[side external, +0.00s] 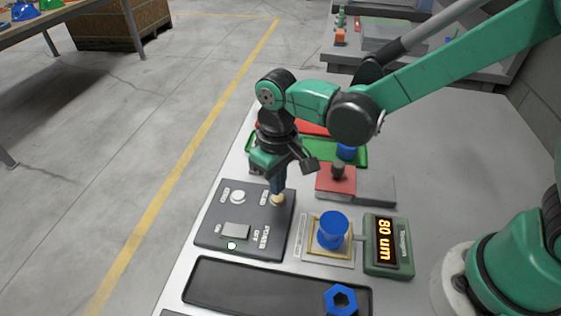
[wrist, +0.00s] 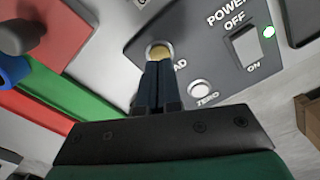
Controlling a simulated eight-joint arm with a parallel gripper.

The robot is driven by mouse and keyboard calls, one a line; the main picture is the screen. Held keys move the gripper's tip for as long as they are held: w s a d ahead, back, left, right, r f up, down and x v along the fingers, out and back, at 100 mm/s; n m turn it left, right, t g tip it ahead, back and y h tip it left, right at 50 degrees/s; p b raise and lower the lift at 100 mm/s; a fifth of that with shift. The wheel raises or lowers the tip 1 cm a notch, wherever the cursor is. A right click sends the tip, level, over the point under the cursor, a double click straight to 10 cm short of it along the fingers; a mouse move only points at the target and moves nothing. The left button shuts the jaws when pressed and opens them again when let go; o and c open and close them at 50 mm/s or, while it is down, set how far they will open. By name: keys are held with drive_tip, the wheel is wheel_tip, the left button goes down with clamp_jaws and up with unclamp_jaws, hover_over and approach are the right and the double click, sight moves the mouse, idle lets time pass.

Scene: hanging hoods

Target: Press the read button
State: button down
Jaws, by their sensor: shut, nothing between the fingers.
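The read button (wrist: 157,48) is a round yellowish cap in a pale ring on the dark control panel (side external: 215,238). Part of its label is covered by my fingers in the wrist view. In the side view the button (side external: 278,201) sits right under my fingertips. My gripper (side external: 279,191) points down, shut and empty. In the wrist view its fingertips (wrist: 158,63) overlap the near edge of the button. They look at or very close to the cap; I cannot tell whether it is pressed in.
The white zero button (side external: 238,197) is beside it, with the power switch (side external: 235,231) and a lit green lamp (side external: 231,245) nearby. A gauge (side external: 390,245) reads "80 um" beside a blue part (side external: 332,230) on a stand. A red block (side external: 335,182) stands behind.

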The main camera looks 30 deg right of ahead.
drive_tip(key=shift+f, duration=1.1)
drive_tip(key=shift+r, duration=3.55)
unclamp_jaws()
drive_tip(key=s+d+r+m+t, duration=0.1)
drive_tip(key=s+d+r+t, duration=0.1)
drive_tip(key=d, duration=0.5)
drive_tip(key=s+d+r+m+t, duration=0.2)
drive_tip(key=s+d+r+t, duration=0.1)
drive_tip(key=d+t, duration=0.2)
drive_tip(key=shift+d+r, duration=0.15)
drive_tip(key=shift+d, duration=0.85)
